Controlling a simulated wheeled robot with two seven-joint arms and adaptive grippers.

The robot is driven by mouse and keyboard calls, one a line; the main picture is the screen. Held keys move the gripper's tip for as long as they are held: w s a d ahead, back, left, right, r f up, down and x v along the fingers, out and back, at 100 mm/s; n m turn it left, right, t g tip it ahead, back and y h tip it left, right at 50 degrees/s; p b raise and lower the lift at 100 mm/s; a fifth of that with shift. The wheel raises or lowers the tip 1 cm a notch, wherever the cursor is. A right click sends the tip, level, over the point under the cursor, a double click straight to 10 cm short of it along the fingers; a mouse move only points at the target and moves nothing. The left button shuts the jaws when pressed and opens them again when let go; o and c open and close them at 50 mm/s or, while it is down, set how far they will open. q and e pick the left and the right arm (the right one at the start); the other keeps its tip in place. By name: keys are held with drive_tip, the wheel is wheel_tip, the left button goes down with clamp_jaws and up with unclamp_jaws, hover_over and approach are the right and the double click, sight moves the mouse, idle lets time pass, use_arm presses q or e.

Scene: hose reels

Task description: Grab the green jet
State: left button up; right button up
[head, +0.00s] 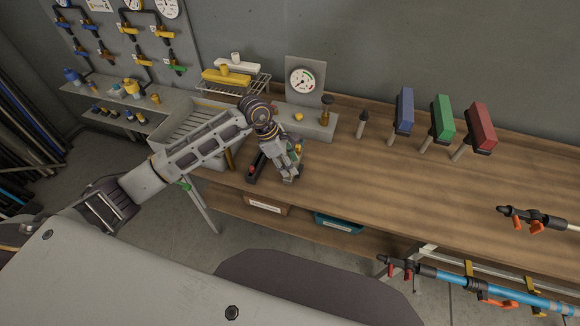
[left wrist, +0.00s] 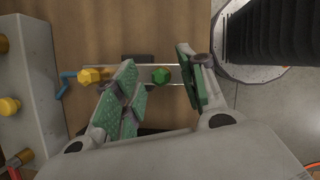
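The green jet (left wrist: 161,76) is a small faceted green knob in the left wrist view, on a dark holder with thin light rails. My left gripper (left wrist: 156,66) is open, with green-padded fingers on either side of the jet and visible gaps to both. A yellow jet (left wrist: 89,76) lies to the left, outside the fingers. In the head view my left gripper (head: 287,172) points down over the black holder (head: 257,168) at the bench's near left edge; it largely hides the green jet there. A red jet (head: 251,169) shows at the holder's near end. My right gripper is not in view.
A grey block with a gauge (head: 303,81) stands just behind the gripper on the wooden bench (head: 370,180). Blue (head: 404,110), green (head: 442,118) and red (head: 481,127) box-headed tools stand farther right. A grey bin (head: 190,130) is left. The bench's middle is clear.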

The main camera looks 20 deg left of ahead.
use_arm(q)
drive_tip(key=c, duration=0.6)
drive_tip(key=shift+r, duration=0.1)
drive_tip(key=shift+c, duration=0.2)
wheel_tip(320, 180, up, 8)
drive_tip(key=shift+b, duration=0.9)
drive_tip(key=shift+r, duration=0.9)
